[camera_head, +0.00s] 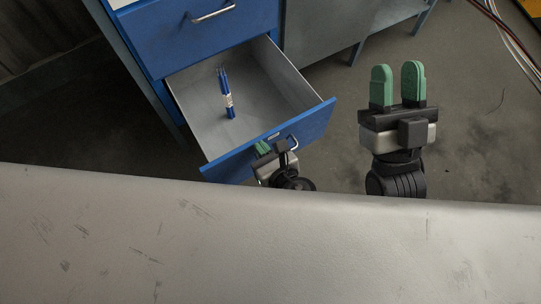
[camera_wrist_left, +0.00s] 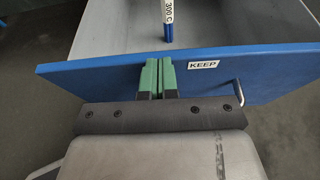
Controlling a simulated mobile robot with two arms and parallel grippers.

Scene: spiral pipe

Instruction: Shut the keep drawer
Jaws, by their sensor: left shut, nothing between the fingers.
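The keep drawer (camera_head: 316,121) stands pulled out of a blue cabinet, with its grey inside showing. Its blue front also shows in the left wrist view (camera_wrist_left: 90,73), with a white KEEP label (camera_wrist_left: 205,64) and a metal handle (camera_wrist_left: 239,92). A bundle of blue pens or markers with a white band (camera_head: 227,95) lies in the drawer. My left gripper (camera_head: 261,148) is shut and empty, its green fingertips right at the drawer front, left of the label; I cannot tell if they touch. My right gripper (camera_head: 396,84) is open and empty, to the right of the drawer.
A closed blue drawer with a metal handle (camera_head: 213,14) sits above the open one. A grey metal cabinet or bench (camera_head: 335,25) on blue legs stands to the right. Cables (camera_head: 507,35) run at the upper right. The grey floor right of the drawer is clear.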

